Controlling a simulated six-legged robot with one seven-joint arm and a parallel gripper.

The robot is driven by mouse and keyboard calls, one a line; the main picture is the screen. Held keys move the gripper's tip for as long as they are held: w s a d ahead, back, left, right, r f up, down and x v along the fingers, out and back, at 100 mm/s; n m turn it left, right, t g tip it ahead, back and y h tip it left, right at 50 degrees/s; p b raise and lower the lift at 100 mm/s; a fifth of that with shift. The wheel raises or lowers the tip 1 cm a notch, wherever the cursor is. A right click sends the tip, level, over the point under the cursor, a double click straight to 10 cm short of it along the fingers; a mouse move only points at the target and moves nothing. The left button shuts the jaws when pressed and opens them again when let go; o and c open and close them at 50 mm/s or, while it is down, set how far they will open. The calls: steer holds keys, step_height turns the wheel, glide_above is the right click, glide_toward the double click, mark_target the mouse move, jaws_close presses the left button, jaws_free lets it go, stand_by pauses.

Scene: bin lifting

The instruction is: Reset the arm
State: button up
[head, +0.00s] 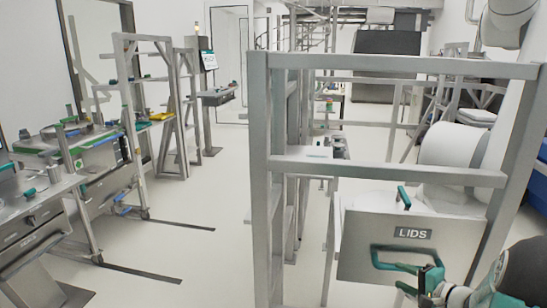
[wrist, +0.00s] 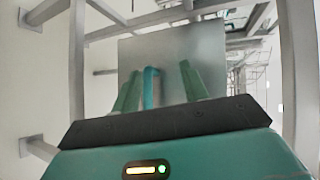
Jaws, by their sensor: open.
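A grey metal bin front (head: 370,232) labelled LIDS sits inside a grey metal frame in the head view. It has a teal handle (head: 376,258) on its front and another teal handle (head: 404,197) at its top edge. My gripper (head: 421,280) is at the lower right, close to the front handle. In the wrist view my gripper (wrist: 158,68) has its two teal fingers apart. A teal handle (wrist: 151,88) shows between them, in front of the grey bin face (wrist: 205,45). I cannot tell whether the fingers touch the handle.
The grey frame (head: 390,172) has posts and crossbars around the bin and close to my arm. Metal benches (head: 100,160) with tools line the left side. A white aisle floor (head: 205,205) is open between them, with dark strips on it.

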steer(key=s+a+r+n+g, duration=0.3)
steer(key=a, duration=0.5)
steer(key=s+a+r+n+g+y, duration=0.1)
steer(key=s+a+r+n+g, duration=0.15)
steer(key=a, duration=0.45)
steer(key=s+a+r+n+g, duration=0.3)
steer(key=s+a+r, duration=0.1)
steer(key=a, duration=0.4)
steer(key=s+a+r+n+h, duration=0.1)
steer(key=s+r+n+h, duration=0.1)
steer(key=s, duration=0.5)
steer(key=s+a+r+n+h, duration=0.2)
steer(key=s+h, duration=0.3)
steer(key=s, duration=0.3)
steer(key=shift+s+a+r+n+t, duration=0.25)
steer(key=shift+a+n+t, duration=0.1)
steer(key=shift+n, duration=0.2)
